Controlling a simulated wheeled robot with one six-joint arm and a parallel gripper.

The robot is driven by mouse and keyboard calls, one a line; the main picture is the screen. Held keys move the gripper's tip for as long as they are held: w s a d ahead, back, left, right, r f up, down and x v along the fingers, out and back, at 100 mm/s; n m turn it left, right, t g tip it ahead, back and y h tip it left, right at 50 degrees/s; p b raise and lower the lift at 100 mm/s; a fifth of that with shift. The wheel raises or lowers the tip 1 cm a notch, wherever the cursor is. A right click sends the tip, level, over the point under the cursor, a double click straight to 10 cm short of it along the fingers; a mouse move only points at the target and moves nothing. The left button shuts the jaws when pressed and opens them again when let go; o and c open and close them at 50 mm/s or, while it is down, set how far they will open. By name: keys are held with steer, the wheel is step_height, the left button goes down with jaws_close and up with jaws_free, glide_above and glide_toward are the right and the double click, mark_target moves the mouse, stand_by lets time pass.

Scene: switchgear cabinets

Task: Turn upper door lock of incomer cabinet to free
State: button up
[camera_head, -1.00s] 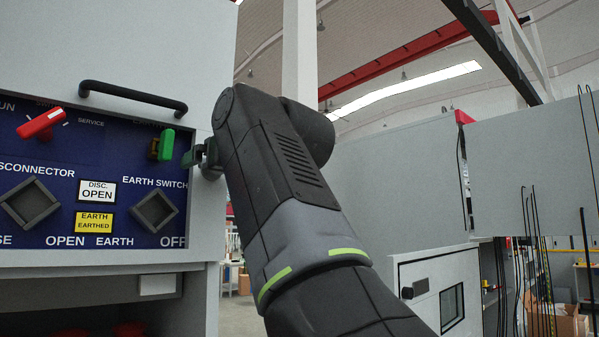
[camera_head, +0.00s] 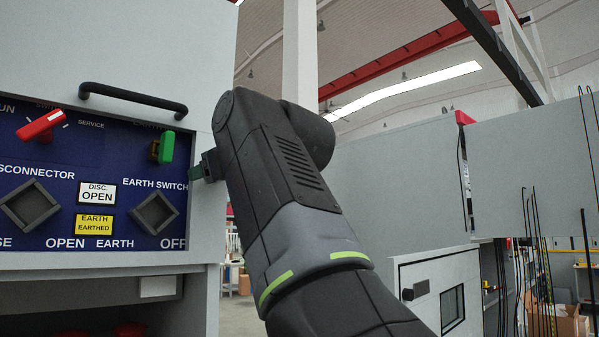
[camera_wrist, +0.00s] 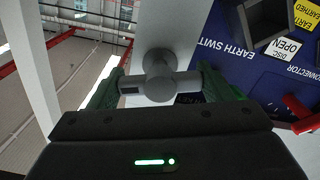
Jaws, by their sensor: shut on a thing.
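The upper door lock, a grey T-shaped handle on a round boss (camera_wrist: 160,63), shows in the wrist view on the pale cabinet edge beside the blue panel. My gripper (camera_wrist: 161,84) has its two green fingers on either end of the crossbar and is shut on it. In the head view my gripper (camera_head: 203,168) is at the right edge of the incomer cabinet (camera_head: 207,225), and my arm hides the lock there. The lock's position marks cannot be seen.
The blue panel (camera_head: 85,165) left of my gripper carries a red handle (camera_head: 41,124), a green handle (camera_head: 166,147) and two square sockets. A black bar handle (camera_head: 133,98) sits above. Open hall space and other cabinets (camera_head: 390,180) lie to the right.

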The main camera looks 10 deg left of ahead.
steer(key=n, duration=1.4)
stand_by(0.5)
steer(key=o, duration=1)
steer(key=shift+b+v, duration=1.7)
steer(key=shift+v, duration=5.2)
